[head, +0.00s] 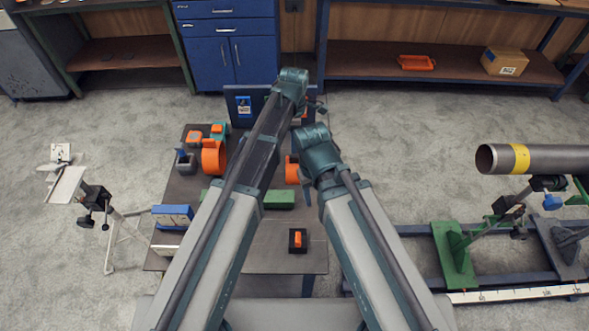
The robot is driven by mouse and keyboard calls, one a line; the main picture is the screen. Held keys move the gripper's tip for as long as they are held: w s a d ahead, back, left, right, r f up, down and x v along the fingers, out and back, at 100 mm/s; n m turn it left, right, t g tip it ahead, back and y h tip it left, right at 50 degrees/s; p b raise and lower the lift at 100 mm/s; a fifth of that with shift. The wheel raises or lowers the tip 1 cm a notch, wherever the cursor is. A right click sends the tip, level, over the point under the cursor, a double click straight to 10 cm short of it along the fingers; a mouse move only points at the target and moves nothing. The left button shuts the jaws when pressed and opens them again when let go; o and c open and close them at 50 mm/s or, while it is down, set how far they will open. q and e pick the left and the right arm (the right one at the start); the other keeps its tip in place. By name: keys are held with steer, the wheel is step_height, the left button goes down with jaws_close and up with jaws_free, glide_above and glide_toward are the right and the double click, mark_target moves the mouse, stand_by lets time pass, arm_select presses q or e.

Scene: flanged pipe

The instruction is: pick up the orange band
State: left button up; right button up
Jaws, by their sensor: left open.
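An orange band-like piece (213,157) stands on the dark work table, left of my left arm; it looks like an upright curved loop. A second orange piece (291,169) shows between my two arms, partly covered by the right arm, so I cannot tell its full shape. My left gripper (312,108) is small and dark at the far end of the left arm, beyond the table's far part. It is open and apart from the orange band. My right gripper is hidden behind the right arm's end.
The work table (290,261) also carries a grey vise-like block (185,163), a blue box (173,215), a green block (279,199) and a small black-and-orange item (298,240). A steel pipe (560,158) with a yellow ring rests on stands at right. A camera-like stand (95,198) is at left.

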mark_target(295, 156)
arm_select(q)
steer(key=shift+s+d+f+b, duration=0.1)
steer(key=shift+s+f+b, duration=0.05)
steer(key=shift+f+b, duration=3.8)
arm_select(e)
steer(key=shift+f, duration=4.25)
arm_select(q)
steer(key=shift+f+p, duration=0.2)
steer(key=shift+p, duration=0.15)
arm_select(e)
steer(key=shift+r, duration=0.1)
arm_select(q)
jaws_close()
